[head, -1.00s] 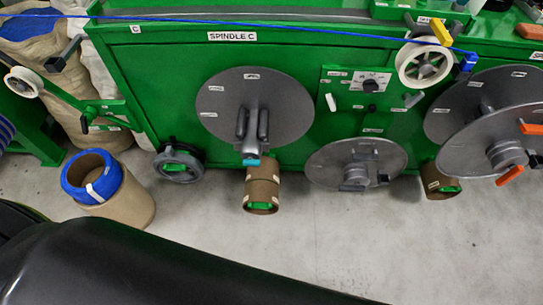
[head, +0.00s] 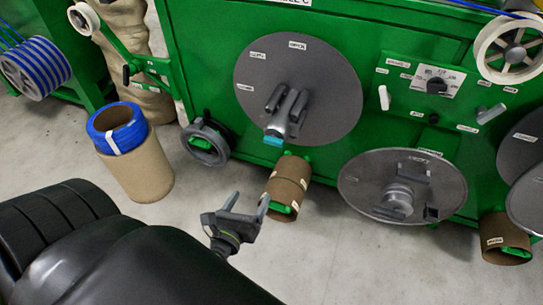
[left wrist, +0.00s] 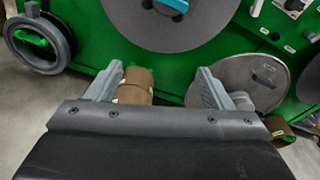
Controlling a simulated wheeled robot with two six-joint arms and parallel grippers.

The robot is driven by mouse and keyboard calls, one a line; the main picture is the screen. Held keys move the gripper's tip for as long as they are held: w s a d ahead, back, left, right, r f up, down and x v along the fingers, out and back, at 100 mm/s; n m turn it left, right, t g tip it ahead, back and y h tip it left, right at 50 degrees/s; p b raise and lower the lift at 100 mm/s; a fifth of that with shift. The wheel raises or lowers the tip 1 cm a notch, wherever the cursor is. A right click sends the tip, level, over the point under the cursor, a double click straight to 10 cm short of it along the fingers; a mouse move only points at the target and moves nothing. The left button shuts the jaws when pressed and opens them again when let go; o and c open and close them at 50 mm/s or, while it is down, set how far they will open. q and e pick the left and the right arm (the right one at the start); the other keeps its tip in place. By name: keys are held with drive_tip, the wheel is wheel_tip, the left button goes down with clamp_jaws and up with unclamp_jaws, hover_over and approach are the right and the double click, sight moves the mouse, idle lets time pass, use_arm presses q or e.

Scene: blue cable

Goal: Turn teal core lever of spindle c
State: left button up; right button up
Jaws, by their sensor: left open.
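Spindle C is a large grey disc (head: 325,85) on the green machine front, with a grey hub and arms at its middle. The teal lever (head: 274,140) is at the lower end of the hub, and it also shows at the top of the left wrist view (left wrist: 176,5). My left gripper (head: 248,198) is open and empty, below and in front of the lever and apart from it. In the left wrist view the two fingers (left wrist: 157,88) stand wide apart below the disc. My right gripper is not in view.
Brown cardboard cores (head: 287,188) hang under the disc, close behind my left gripper. A cardboard tube with a blue band (head: 137,165) stands on the floor. A second grey disc (head: 360,190) is at right. Floor in front is clear.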

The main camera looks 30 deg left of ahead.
use_arm(q)
wheel_tip(320, 180, up, 4)
drive_tip(key=m+t+b, duration=0.1)
drive_tip(key=m, duration=0.2)
drive_tip(key=p, duration=0.5)
approach(272, 143)
drive_tip(key=shift+m, duration=0.3)
drive_tip(key=p+x, duration=0.1)
drive_tip(key=x, duration=0.7)
drive_tip(key=shift+p, duration=0.3)
drive_tip(key=shift+w+a+y, duration=0.1)
drive_tip(key=shift+w+y, duration=0.2)
drive_tip(key=shift+w, duration=0.4)
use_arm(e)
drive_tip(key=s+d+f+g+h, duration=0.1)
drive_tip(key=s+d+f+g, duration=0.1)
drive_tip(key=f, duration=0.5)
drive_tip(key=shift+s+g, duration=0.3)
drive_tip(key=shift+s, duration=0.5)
use_arm(q)
drive_tip(key=shift+c, duration=0.2)
drive_tip(key=c, duration=0.9)
